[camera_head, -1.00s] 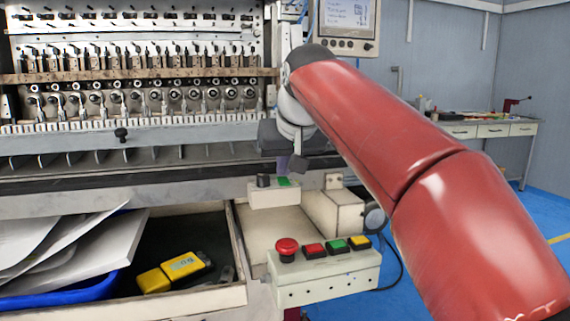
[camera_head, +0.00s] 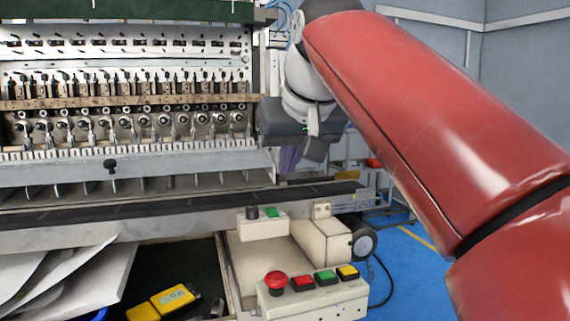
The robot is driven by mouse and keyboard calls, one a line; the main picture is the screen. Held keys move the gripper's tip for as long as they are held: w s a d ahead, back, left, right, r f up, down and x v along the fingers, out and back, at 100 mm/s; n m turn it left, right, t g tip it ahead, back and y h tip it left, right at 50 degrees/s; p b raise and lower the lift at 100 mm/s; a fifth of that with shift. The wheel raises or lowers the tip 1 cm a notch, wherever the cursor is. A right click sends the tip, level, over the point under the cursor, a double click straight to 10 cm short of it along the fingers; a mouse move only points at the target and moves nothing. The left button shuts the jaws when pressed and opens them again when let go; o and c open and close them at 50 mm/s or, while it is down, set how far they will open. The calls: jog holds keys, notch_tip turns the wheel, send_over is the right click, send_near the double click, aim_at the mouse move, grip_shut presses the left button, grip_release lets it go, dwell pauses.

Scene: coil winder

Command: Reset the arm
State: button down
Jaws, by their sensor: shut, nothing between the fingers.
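My red arm comes in from the lower right and reaches up to the top middle of the view. My gripper (camera_head: 302,155) hangs from its pale wrist and dark grey hand, in front of the machine's right end. It is shut and holds nothing. Its fingertips are small and partly dark, above the small box with a green button (camera_head: 271,212), and apart from it.
The coil winder (camera_head: 130,120) fills the left and middle. A control box (camera_head: 312,303) with a red knob and red, green and yellow buttons stands at the front. An open drawer holds white sheets (camera_head: 75,275) and a yellow device (camera_head: 170,298). Blue floor (camera_head: 410,265) shows at right.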

jog(key=s+d+f+m, duration=0.1)
jog(key=s+d+f, duration=0.3)
jog(key=f, duration=0.7)
jog(key=s+d+f+m+g+h, duration=0.1)
jog(key=s+d+f, duration=0.3)
jog(key=s+f, duration=0.3)
jog(key=s+d+f+m+h, duration=0.1)
jog(key=s+d+f, duration=0.4)
jog(key=f, duration=1)
jog(key=shift+s+f+g, duration=0.4)
jog(key=shift+s, duration=0.45)
jog(key=c, duration=2.2)
grip_release()
